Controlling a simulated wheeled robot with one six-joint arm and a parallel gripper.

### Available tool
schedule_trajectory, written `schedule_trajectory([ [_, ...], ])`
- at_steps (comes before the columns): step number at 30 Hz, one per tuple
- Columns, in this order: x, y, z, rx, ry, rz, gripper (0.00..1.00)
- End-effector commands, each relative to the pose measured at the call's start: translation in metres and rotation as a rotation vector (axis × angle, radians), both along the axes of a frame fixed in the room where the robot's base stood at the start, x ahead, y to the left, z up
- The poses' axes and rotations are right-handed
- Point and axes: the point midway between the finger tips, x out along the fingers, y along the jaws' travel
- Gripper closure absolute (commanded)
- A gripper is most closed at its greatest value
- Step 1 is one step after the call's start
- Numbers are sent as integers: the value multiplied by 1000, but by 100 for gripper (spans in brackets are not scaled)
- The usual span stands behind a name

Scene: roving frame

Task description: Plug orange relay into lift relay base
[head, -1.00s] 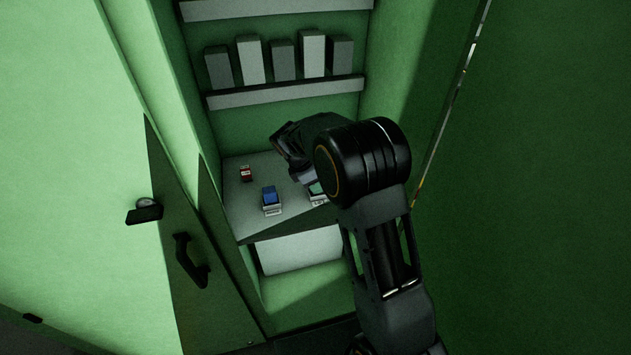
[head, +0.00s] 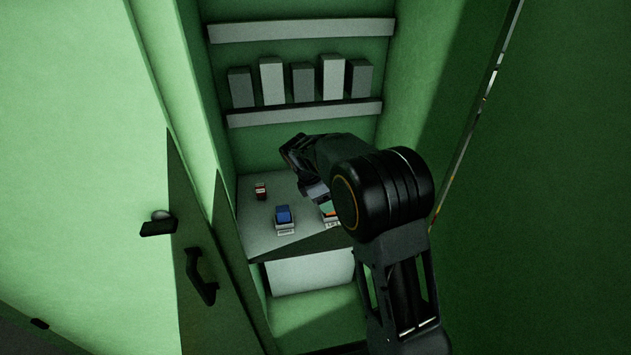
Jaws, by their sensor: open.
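The base's label is only partly readable and seems to begin with "L". I cannot tell whether the orange piece is seated in the base or just above it. My gripper (head: 317,194) points down right over this spot, open, with its fingertips largely hidden by my own arm. A blue relay (head: 283,213) sits in another labelled base (head: 286,230) to the left.
Several grey boxes (head: 302,80) stand on a higher ledge (head: 300,114). Green cabinet walls close in on both sides; an open door with a black handle (head: 200,275) is at left.

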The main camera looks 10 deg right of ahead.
Motion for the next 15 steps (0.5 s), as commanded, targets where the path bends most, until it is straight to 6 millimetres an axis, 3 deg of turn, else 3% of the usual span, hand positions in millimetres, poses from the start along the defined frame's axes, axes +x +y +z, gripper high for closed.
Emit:
schedule_trajectory([
  [9, 0, 25, 59, 1, -4, 2, 37],
  [15, 0, 35, 82, 1, -1, 2, 37],
])
